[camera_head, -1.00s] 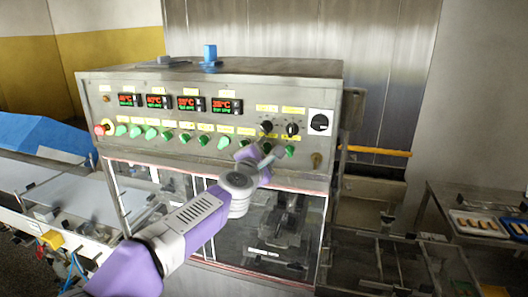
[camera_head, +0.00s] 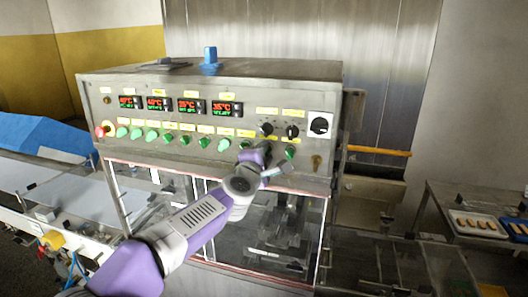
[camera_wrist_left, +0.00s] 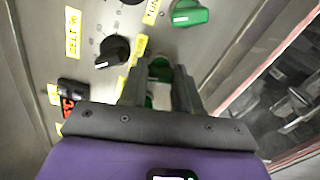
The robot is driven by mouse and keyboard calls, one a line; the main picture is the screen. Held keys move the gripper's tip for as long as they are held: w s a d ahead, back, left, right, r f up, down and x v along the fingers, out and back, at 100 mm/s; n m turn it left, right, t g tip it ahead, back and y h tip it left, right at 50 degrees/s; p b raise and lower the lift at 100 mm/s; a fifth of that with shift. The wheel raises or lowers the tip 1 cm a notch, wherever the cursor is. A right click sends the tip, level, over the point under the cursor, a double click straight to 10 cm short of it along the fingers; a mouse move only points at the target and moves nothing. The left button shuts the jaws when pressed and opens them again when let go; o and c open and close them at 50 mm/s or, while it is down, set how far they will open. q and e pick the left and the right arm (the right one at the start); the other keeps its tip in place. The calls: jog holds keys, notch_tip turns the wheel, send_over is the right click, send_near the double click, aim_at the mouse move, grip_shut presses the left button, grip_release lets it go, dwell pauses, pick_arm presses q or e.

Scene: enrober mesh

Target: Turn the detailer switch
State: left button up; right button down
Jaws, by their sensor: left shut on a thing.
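My left gripper (camera_wrist_left: 163,88) is shut on a green switch (camera_wrist_left: 160,68) in the lower row of the control panel (camera_head: 180,108). The fingers stand on both sides of its knob, and its angle is mostly hidden. In the head view my left gripper (camera_head: 262,152) covers this switch, below a black knob (camera_head: 267,129). The black knob also shows in the wrist view (camera_wrist_left: 113,50). Another green switch (camera_wrist_left: 190,12) is beside the held one, and shows in the head view (camera_head: 290,152). I cannot read the held switch's label. My right gripper is not in view.
More green switches (camera_head: 169,139) and a red emergency button (camera_head: 103,129) run along the panel to the left. A large black rotary switch (camera_head: 319,124) and a key lock (camera_head: 316,162) are at its right. Clear guard windows (camera_head: 285,235) lie below.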

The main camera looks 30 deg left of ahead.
pick_arm(q)
jog(key=shift+m+p, duration=1.45)
jog(key=shift+m, duration=2.65)
jog(key=o, duration=1.1)
jog(key=shift+c, duration=0.2)
jog(key=v, duration=0.7)
jog(key=shift+s, duration=0.3)
